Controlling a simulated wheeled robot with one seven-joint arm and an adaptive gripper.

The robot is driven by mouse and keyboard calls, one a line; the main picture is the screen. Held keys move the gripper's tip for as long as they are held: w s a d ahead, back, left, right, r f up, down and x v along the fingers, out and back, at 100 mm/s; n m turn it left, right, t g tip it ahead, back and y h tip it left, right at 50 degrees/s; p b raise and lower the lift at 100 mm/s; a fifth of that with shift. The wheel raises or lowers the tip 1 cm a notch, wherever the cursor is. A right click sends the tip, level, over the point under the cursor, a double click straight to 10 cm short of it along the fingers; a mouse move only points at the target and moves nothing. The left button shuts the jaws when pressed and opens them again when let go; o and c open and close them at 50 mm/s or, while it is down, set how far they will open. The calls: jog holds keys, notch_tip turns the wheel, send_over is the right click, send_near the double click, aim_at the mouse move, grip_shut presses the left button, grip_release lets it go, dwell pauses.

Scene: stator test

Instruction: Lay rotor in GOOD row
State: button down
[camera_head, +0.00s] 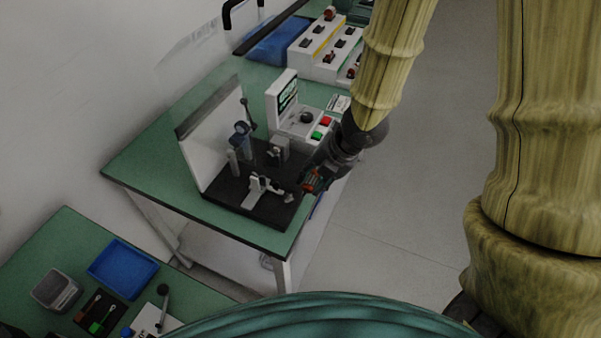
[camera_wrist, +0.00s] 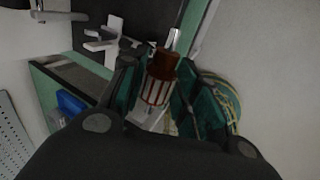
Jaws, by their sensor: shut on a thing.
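My gripper (camera_head: 318,178) is at the right edge of the table with the test fixture. In the wrist view its green-padded fingers (camera_wrist: 155,92) are shut on the rotor (camera_wrist: 160,66), which has a copper-brown winding, a striped red-and-light core and a bright shaft. The rotor also shows small in the head view (camera_head: 310,185), beside the dark base of the fixture. A white stepped rack (camera_head: 316,66) with several dark parts stands at the far end of the table. It has coloured strips, but I cannot read any row labels, so I cannot tell which row is GOOD.
The black-based fixture (camera_head: 232,193) has a clear guard behind it. A white tester (camera_head: 290,118) with red and green buttons stands between fixture and rack. A blue mat or bin (camera_head: 268,48) lies left of the rack. Open floor (camera_head: 400,200) is on the right.

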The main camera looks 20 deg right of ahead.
aim_at(309, 176)
jog(key=shift+s+d, duration=0.25)
jog(key=shift+s, duration=0.1)
jog(key=shift+r, duration=0.2)
notch_tip(309, 176, up, 5)
jog(key=p, duration=0.5)
jog(key=shift+f, duration=0.1)
dwell(1.0)
